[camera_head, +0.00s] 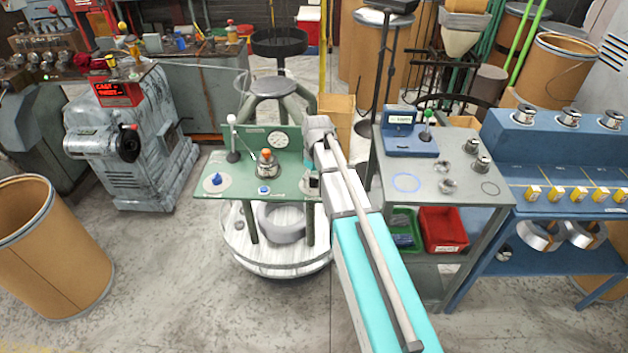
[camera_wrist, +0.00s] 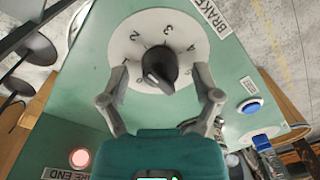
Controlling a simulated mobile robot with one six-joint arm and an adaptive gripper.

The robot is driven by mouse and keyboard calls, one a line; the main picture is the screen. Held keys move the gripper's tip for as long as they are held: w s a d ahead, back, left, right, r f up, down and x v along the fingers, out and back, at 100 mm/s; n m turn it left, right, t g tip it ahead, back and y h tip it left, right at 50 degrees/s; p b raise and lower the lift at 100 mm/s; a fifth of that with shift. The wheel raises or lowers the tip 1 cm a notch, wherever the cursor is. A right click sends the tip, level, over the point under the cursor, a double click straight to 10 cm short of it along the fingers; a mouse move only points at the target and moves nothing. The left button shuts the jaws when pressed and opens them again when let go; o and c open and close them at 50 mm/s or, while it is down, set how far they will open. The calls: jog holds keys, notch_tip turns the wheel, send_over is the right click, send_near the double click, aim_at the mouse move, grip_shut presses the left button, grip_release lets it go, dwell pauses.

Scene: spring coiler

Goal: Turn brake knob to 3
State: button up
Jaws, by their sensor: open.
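The brake knob (camera_wrist: 156,66) is black and pointed, on a round white dial (camera_wrist: 122,49) in the wrist view. The figures 2, 3 and 4 run along the dial's far side. I cannot tell surely which figure the knob points at. A BRAKE label (camera_wrist: 212,15) is at the upper right. My gripper (camera_wrist: 163,90) is open, its two fingers apart on either side of the dial's near part, with the knob between and slightly beyond them. In the head view my arm reaches the right end of the green bench (camera_head: 245,180) and largely hides this spot.
A blue button (camera_wrist: 250,107) is right of my fingers and a red lamp (camera_wrist: 80,157) lower left. On the bench stand a lever (camera_head: 232,145), a gauge (camera_head: 278,140) and an orange-topped part (camera_head: 267,162). A grey table (camera_head: 455,180) is close on the right of my arm.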

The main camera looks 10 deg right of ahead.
grip_shut()
jog(key=shift+m, duration=0.3)
jog(key=m, duration=0.4)
jog(key=shift+m, duration=0.4)
jog(key=shift+s+m+t, duration=0.1)
jog(key=shift+m+t, duration=0.2)
jog(key=shift+m, duration=1.9)
grip_release()
